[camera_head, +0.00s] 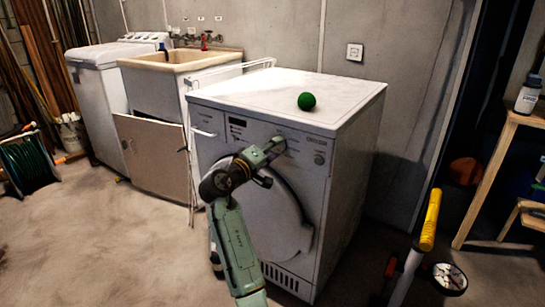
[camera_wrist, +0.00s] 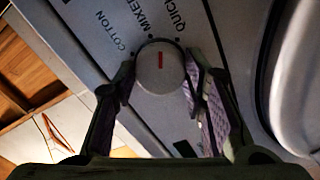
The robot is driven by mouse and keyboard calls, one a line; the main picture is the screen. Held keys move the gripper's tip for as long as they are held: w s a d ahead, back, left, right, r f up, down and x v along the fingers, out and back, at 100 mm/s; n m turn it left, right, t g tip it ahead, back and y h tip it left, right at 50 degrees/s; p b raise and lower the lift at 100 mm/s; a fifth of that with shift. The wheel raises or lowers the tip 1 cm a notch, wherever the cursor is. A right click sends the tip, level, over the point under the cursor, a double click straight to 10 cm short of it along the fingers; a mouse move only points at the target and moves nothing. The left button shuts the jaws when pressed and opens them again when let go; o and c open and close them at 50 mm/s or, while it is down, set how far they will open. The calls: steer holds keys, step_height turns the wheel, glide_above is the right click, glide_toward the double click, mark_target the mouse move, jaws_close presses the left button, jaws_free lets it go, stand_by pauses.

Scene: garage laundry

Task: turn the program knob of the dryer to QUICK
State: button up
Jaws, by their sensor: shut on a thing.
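The dryer (camera_head: 355,118) is a white front-loader with a control panel along its top front. In the wrist view its grey round program knob (camera_wrist: 158,70) carries a red mark pointing up in the picture, between the MIXED label (camera_wrist: 140,14) and the QUICK label (camera_wrist: 180,16). The COTTON label (camera_wrist: 123,34) lies left of these. My gripper (camera_wrist: 160,85) has one finger on each side of the knob and is shut on it. In the head view my gripper (camera_head: 274,147) is at the panel and mostly hides the knob.
A green ball (camera_head: 306,101) rests on the dryer top. A second small knob (camera_head: 319,158) is on the panel to the right. A sink (camera_head: 180,60) and a white washer (camera_head: 100,85) stand left. A yellow-handled tool (camera_head: 430,220) stands at the right front.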

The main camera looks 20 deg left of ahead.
steer(key=m+b, duration=0.2)
steer(key=m, duration=0.1)
steer(key=shift+f+b, duration=0.25)
steer(key=shift+b, duration=0.05)
steer(key=shift+r+m+b, duration=0.1)
steer(key=shift+m+b, duration=0.75)
steer(key=shift+m, duration=0.65)
steer(key=shift+r, duration=0.1)
steer(key=o, duration=1.2)
steer(key=s, duration=0.4)
steer(key=s+a, duration=0.1)
steer(key=s, duration=0.7)
steer(key=shift+a, duration=0.4)
